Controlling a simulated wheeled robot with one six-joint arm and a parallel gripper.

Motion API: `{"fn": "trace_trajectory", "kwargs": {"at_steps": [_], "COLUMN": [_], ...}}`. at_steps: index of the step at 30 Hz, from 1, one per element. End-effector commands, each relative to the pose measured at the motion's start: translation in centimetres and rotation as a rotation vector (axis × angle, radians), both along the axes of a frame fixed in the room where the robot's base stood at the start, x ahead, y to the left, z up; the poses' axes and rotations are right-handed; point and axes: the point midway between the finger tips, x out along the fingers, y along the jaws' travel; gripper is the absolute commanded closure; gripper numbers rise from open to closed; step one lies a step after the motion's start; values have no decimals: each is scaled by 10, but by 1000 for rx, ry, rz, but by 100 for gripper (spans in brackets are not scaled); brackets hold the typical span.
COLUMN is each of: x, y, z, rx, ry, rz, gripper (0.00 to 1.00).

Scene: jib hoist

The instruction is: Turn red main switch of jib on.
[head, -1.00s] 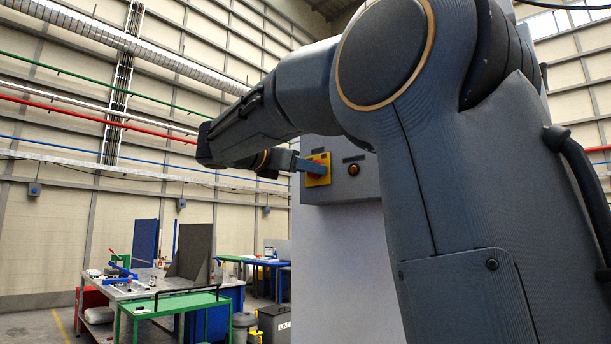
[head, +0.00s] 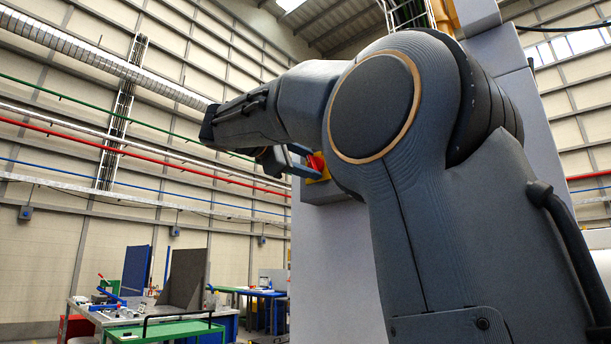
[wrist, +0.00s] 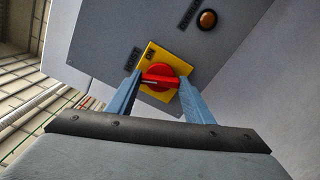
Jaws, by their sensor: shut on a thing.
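The red main switch (wrist: 160,77) is a round knob with a bar handle on a yellow plate (wrist: 153,57), fixed to a grey panel box. In the wrist view its bar lies roughly level across the picture, between the two blue fingers of my gripper (wrist: 158,84). My gripper is shut on the bar's ends. In the head view my gripper (head: 303,163) is at the red switch (head: 316,160), seen from the side, with the yellow plate (head: 318,178) partly hidden behind my arm.
An amber lamp (wrist: 208,19) sits on the same panel (wrist: 105,45), up and right of the switch in the wrist view. Workbenches with a green-topped table (head: 165,332) stand in the far left background. The space left of the panel is open.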

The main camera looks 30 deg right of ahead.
Motion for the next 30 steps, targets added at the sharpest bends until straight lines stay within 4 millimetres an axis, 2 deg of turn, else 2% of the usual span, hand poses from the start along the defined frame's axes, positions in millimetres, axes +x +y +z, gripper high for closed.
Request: {"fn": "trace_trajectory", "kwargs": {"at_steps": [6, 15, 30], "x": [1, 0, 0], "y": [0, 0, 0], "z": [-3, -2, 0], "rx": [61, 117, 139], "ry": [-165, -318, -378], "rz": [1, 1, -1], "gripper": [76, 76, 76]}}
